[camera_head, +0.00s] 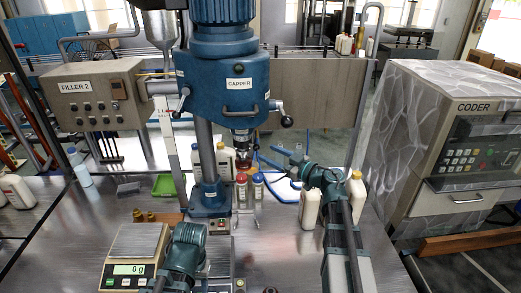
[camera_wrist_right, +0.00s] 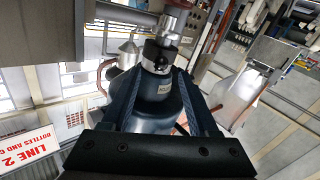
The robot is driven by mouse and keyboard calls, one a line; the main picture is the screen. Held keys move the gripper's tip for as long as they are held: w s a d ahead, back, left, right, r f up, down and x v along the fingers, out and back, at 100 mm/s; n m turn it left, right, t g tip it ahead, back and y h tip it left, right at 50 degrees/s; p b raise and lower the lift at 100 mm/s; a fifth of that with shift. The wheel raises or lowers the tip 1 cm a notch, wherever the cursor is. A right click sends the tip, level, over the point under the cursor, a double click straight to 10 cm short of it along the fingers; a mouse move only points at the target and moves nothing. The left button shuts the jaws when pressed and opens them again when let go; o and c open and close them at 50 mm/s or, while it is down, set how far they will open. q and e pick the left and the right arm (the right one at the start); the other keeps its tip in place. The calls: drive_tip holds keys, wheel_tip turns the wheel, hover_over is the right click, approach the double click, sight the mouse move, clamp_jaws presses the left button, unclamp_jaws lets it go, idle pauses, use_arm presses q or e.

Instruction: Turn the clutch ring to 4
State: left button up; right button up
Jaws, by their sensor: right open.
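The blue capper (camera_head: 222,82) stands in the middle of the head view. Its spindle head (camera_head: 241,138), where the clutch ring would be, hangs below the blue body. The right wrist view looks up at the capper, with a dark and silver collar (camera_wrist_right: 157,55) on it. I cannot read any number on the ring. My right gripper (camera_head: 268,160) is open, just right of and below the spindle head. Its two fingers (camera_wrist_right: 160,75) rise on either side of the capper in the wrist view; contact is unclear. My left arm (camera_head: 187,248) shows at the bottom, its fingers hidden.
Cream bottles (camera_head: 310,208) stand beside my right arm. A scale (camera_head: 135,250) reading 0 g is at front left. The coder (camera_head: 455,135) stands right, the Filler 2 box (camera_head: 95,95) left.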

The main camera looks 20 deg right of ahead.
drive_tip(key=v, duration=0.7)
drive_tip(key=shift+s+d, duration=0.1)
drive_tip(key=w+r+m+t+h, duration=0.3)
drive_tip(key=w+m+t+h, duration=0.2)
drive_tip(key=w+h, duration=0.15)
drive_tip(key=s+a+f+m+g+h, duration=0.2)
drive_tip(key=a+f+g+h, duration=0.15)
drive_tip(key=f, duration=0.25)
drive_tip(key=s+a+f+m+g+h, duration=0.2)
drive_tip(key=s+f+g, duration=0.1)
drive_tip(key=f+g, duration=0.15)
drive_tip(key=s+a+f+m+g+h, duration=0.1)
drive_tip(key=s+a+f+g+h, duration=0.15)
drive_tip(key=f, duration=0.35)
drive_tip(key=s+a+f+n+g+y, duration=0.1)
drive_tip(key=s+a+f+n+g, duration=0.1)
drive_tip(key=s+a+f+g, duration=0.2)
drive_tip(key=s+a+f+n+g+y, duration=0.2)
drive_tip(key=s+a+f+g, duration=0.2)
drive_tip(key=s+a, duration=0.5)
drive_tip(key=s+g, duration=0.1)
drive_tip(key=s, duration=0.5)
drive_tip(key=shift+s+a+f+n+g, duration=0.2)
drive_tip(key=shift+s+a+n+g, duration=0.1)
drive_tip(key=shift+s+a+g, duration=0.1)
